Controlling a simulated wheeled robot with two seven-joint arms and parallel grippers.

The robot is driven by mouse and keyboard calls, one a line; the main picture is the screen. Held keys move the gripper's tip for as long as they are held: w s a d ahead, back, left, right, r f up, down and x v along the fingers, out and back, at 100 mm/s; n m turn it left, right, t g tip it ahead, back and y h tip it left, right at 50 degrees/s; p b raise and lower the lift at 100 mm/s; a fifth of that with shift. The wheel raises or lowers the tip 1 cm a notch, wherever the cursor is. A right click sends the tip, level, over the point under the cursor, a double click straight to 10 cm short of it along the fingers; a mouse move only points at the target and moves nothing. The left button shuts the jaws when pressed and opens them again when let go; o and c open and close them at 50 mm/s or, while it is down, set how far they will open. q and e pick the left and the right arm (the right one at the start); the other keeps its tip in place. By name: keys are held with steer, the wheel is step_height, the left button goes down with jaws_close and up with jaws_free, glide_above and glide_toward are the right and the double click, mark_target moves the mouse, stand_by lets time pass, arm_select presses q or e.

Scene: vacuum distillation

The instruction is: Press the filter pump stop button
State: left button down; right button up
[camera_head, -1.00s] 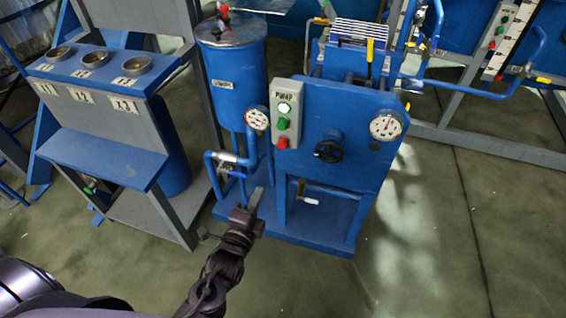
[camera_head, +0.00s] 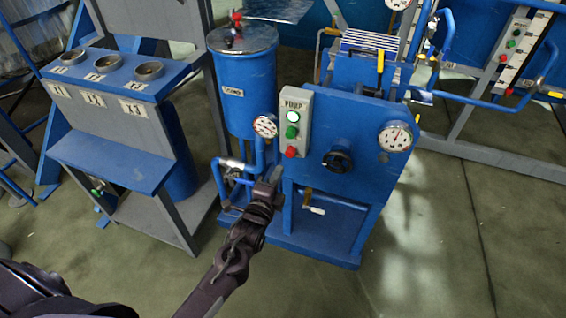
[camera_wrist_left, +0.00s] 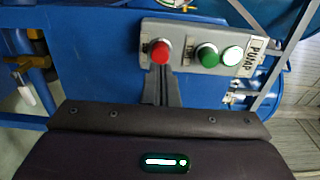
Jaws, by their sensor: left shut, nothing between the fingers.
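The grey PUMP control box (camera_head: 306,106) is on the front of the blue filter pump unit. It carries a bright white lamp (camera_head: 293,116), a green button (camera_head: 292,131) and, at the bottom, a red stop button (camera_head: 291,152). In the left wrist view the red button (camera_wrist_left: 160,51) is just beyond my fingertips, with the green button (camera_wrist_left: 207,55) to its right. My left gripper (camera_head: 276,174) is shut and empty, a little below and left of the red button in the head view. It also shows in the left wrist view (camera_wrist_left: 161,84). I cannot tell any contact. My right gripper is out of view.
A pressure gauge (camera_head: 265,126) sits left of the box, and a black handwheel (camera_head: 337,159) is to its right. Blue pipes with a valve (camera_head: 236,165) stand left of my gripper. A blue tank (camera_head: 246,90) rises behind. Open floor lies at front right.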

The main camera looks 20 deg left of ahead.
mark_target(287, 155)
arm_select(q)
steer(key=w, duration=0.4)
steer(key=shift+w, duration=0.3)
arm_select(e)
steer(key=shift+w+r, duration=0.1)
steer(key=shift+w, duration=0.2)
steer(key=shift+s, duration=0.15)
